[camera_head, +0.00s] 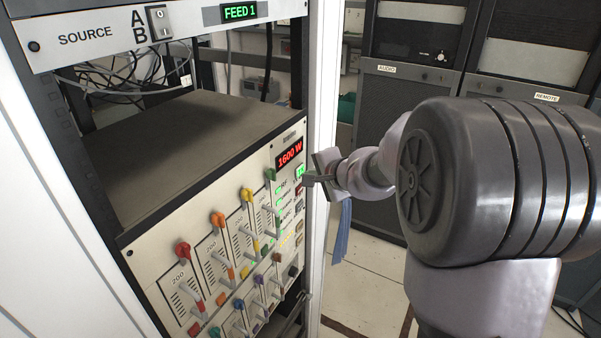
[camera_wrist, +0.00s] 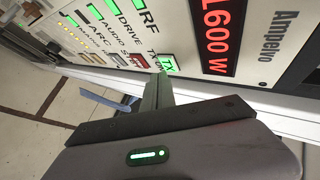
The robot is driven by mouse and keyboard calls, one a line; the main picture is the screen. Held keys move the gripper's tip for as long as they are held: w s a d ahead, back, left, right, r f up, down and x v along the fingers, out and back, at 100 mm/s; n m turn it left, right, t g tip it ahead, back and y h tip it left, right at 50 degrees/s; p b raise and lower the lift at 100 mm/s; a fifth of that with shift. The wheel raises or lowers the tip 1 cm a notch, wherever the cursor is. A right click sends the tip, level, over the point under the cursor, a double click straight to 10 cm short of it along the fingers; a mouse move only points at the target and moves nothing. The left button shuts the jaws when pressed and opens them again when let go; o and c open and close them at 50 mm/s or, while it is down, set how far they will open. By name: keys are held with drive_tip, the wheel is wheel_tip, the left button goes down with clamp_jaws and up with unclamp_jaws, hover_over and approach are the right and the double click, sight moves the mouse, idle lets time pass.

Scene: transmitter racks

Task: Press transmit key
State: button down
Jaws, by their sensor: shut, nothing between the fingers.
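The transmitter panel (camera_head: 215,240) faces me at the left of the head view, with a red "1600 W" display (camera_head: 289,153). Below that display a small green-lit key (camera_head: 300,171) sits near the panel's right edge. In the wrist view a green-lit key (camera_wrist: 168,64) shows beside a dark red key (camera_wrist: 140,61), near lettering that seems to read "TX". My gripper (camera_head: 309,180) is shut and empty, its tips pointing at this key area.
Several coloured levers (camera_head: 218,219) and smaller knobs fill the panel left of the keys. A "FEED 1" unit (camera_head: 239,13) is above, with loose cables behind. Dark racks (camera_head: 400,110) stand at the back. A blue cloth-like strip (camera_head: 342,230) hangs below my gripper.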

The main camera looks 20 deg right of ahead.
drive_tip(key=shift+s+d, duration=0.1)
drive_tip(key=shift+s, duration=0.05)
drive_tip(key=s+d, duration=0.1)
drive_tip(key=s, duration=0.1)
drive_tip(key=s+d+b, duration=0.1)
drive_tip(key=s+d, duration=0.1)
idle(0.5)
idle(0.5)
